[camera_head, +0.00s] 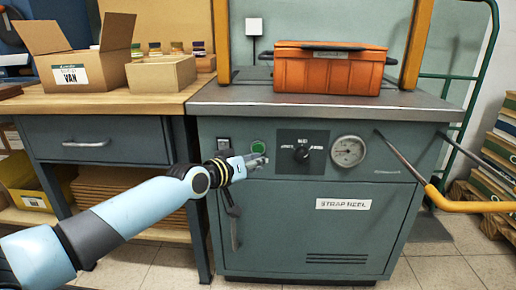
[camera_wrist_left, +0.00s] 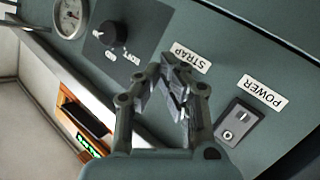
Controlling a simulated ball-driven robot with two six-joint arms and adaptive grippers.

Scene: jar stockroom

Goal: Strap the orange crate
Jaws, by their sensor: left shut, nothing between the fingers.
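The orange crate (camera_head: 330,74) sits on the steel top of the grey-green strapping machine (camera_head: 350,235), under an orange-yellow arch (camera_head: 417,45). My left gripper (camera_head: 262,161) is shut and empty, at the machine's front panel just below the green button (camera_head: 258,147). In the left wrist view my gripper (camera_wrist_left: 168,72) has its fingertips together near the STRAP label (camera_wrist_left: 191,58); the button is hidden behind them. I cannot tell whether the fingertips touch the panel. The power switch (camera_wrist_left: 238,122) and a black knob (camera_wrist_left: 112,34) lie either side. My right gripper is out of view.
A pressure gauge (camera_head: 348,151) and a yellow handle on dark rods (camera_head: 470,206) are on the machine's right. A wooden bench (camera_head: 120,100) with an open carton (camera_head: 78,60) and a smaller box (camera_head: 161,73) stands left. A green trolley frame (camera_head: 482,75) stands right.

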